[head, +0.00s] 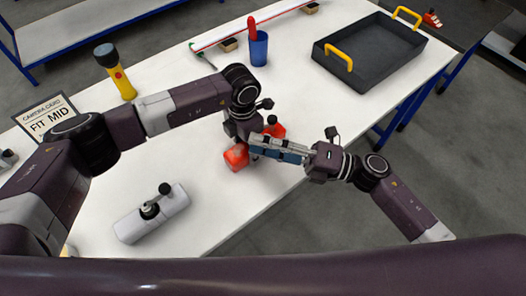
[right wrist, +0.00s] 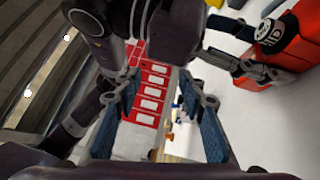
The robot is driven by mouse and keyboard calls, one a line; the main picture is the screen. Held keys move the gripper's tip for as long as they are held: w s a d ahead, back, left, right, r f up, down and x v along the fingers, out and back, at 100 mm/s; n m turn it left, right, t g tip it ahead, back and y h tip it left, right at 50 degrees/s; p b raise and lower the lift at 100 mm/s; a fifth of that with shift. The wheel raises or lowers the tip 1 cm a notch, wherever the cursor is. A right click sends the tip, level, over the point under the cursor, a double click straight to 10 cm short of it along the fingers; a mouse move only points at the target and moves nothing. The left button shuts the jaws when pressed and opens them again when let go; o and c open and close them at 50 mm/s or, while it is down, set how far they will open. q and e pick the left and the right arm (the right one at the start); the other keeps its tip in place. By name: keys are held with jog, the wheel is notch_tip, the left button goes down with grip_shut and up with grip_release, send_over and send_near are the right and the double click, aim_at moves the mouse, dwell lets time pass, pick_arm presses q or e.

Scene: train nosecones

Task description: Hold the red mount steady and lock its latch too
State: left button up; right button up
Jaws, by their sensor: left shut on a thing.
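The red mount (head: 237,157) is on the white table near its front edge, with red showing on both sides of my left gripper (head: 246,140). My left gripper is shut on it from above and hides its middle. I cannot clearly make out the latch. My right gripper (head: 280,150) is just right of the mount, its blue pads beside my left gripper. In the right wrist view its pads stand apart (right wrist: 162,115) with nothing clearly between them.
A white block with a dark knob (head: 152,213) lies at the front left. A yellow flashlight (head: 120,80), a sign (head: 45,117), a blue cup (head: 258,50) and a black tray with yellow handles (head: 372,50) stand farther back.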

jog(key=n+g, duration=0.2)
jog(key=n, duration=0.2)
jog(key=s+n+g+h, duration=0.1)
jog(key=n+g, duration=0.1)
jog(key=n, duration=0.2)
jog(key=n+g, duration=0.2)
jog(key=n, duration=0.2)
jog(key=shift+s+d+f+h, duration=0.15)
jog(key=shift+s+f+h, duration=0.25)
jog(key=shift+o, duration=0.3)
